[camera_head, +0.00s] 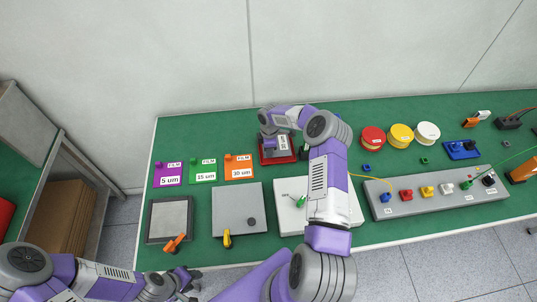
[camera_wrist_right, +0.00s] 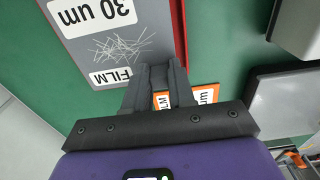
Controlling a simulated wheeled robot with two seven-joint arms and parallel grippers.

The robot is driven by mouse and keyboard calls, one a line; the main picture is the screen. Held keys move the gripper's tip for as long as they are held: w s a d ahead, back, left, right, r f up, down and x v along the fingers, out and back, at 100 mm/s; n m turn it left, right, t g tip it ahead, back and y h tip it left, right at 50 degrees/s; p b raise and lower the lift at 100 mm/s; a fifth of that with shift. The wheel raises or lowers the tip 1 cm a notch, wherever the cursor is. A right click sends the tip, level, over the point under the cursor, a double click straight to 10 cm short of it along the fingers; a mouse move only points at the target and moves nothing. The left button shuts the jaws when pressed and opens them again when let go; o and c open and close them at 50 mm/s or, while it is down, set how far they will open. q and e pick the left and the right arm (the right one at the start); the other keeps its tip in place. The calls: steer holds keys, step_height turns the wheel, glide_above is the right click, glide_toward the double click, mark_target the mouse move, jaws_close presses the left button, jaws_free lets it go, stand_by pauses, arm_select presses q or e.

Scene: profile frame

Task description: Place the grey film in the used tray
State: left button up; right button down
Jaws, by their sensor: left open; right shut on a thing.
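My right gripper (camera_wrist_right: 158,85) is shut on the film's edge near the FILM label. Whether the film rests on the tray floor I cannot tell. In the head view this right gripper (camera_head: 269,144) is over the tray. My left gripper (camera_head: 188,279) is open and empty at the table's front edge.
Purple (camera_head: 168,173), green (camera_head: 203,170) and orange (camera_head: 239,166) film cards lie left of the tray. A framed plate (camera_head: 169,216), a grey plate (camera_head: 236,205) and a white box (camera_head: 289,217) stand in front. A panel with coloured knobs (camera_head: 425,202) is at right.

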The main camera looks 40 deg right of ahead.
step_height(320, 180, down, 3)
steer(key=shift+r+b, duration=0.1)
steer(key=shift+b, duration=0.3)
steer(key=shift+r, duration=0.1)
steer(key=c, duration=1.2)
jaws_free()
steer(key=shift+r+p, duration=0.3)
steer(key=shift+r, duration=0.05)
step_height(320, 180, up, 11)
steer(key=p, duration=0.5)
steer(key=shift+d+r, duration=0.1)
steer(key=shift+r, duration=0.1)
